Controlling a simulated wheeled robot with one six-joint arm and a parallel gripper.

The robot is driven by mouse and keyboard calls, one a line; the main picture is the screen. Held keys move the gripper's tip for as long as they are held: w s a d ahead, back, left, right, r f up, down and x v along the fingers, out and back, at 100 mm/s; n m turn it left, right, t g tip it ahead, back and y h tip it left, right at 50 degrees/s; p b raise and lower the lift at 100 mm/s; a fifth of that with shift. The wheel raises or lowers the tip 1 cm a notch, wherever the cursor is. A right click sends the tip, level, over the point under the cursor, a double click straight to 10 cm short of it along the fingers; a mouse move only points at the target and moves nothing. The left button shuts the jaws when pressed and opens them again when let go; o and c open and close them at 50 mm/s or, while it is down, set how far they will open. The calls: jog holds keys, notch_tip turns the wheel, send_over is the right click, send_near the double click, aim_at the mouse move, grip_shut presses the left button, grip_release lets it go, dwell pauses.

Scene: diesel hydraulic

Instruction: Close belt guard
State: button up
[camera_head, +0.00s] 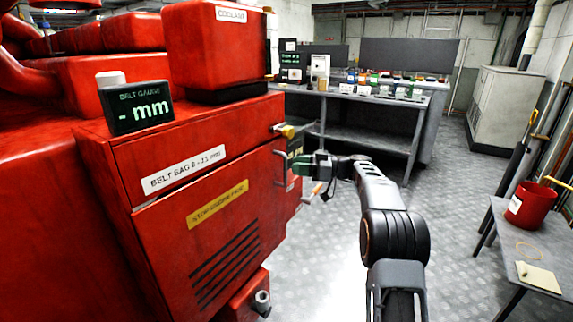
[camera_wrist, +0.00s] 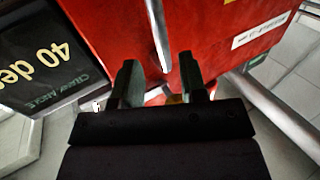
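The belt guard (camera_head: 225,240) is a red panel with a yellow label and dark louvre slots on the engine's side. I cannot tell whether it sits flush with its frame. A pale metal handle bar (camera_head: 279,168) is at its right edge; in the wrist view a silver bar (camera_wrist: 158,35) stands just ahead of my fingers. My gripper (camera_head: 303,165) is beside that edge. In the wrist view my gripper (camera_wrist: 161,82) has its two dark green fingers apart, with a gap between them. Contact with the bar is unclear. A brass latch (camera_head: 286,131) is above the handle.
A belt gauge (camera_head: 140,112) reading "- mm" stands on the red engine. A crank angle display (camera_wrist: 45,60) reads "40 de…", partly cut off. A bench (camera_head: 355,125) with small items is behind. A table (camera_head: 530,245) with a red bucket (camera_head: 531,204) stands right. Open floor lies between.

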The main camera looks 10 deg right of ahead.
jog(key=p+v, duration=0.1)
jog(key=v, duration=0.8)
jog(key=s+a+r+m+g+h+p, duration=0.2)
jog(key=s+a+r+m+h+p, duration=0.5)
jog(key=s+a+r+p, duration=0.5)
jog(key=s+d+r+m+h+p, duration=0.1)
jog(key=s+d+m+h+p, duration=0.1)
jog(key=s+m+h+p, duration=0.2)
jog(key=s+d+r+m+h+p, duration=0.1)
jog(key=s+r+m+h+p, duration=0.1)
jog(key=s+h+p, duration=0.4)
jog(key=s+m+p, duration=0.1)
jog(key=s+p, duration=0.4)
jog(key=s, duration=0.5)
jog(key=shift+s+d+m+t+p, duration=0.3)
jog(key=shift+s+d+m, duration=0.05)
jog(key=shift+d+m, duration=0.05)
jog(key=shift+o, duration=0.3)
